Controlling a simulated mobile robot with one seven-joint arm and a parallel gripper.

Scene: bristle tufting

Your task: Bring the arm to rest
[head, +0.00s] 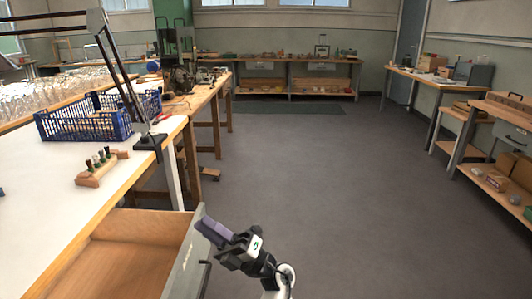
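My gripper (213,228) is at the bottom centre, at the end of my black and white arm. It points up and left, and its dark purplish end overlaps the upper edge of an open drawer's grey front (186,258) in the picture. I cannot tell whether it touches the drawer. The gap between the fingers does not show, so open or shut is unclear, and no held thing can be made out.
The pulled-out wooden drawer (118,248) looks empty where visible. On the white bench (40,210) stand a wooden block with pegs (101,167), a blue crate (85,122) and a black lamp (150,142). The grey floor (310,180) is clear; benches line the right (440,82) and back (270,60).

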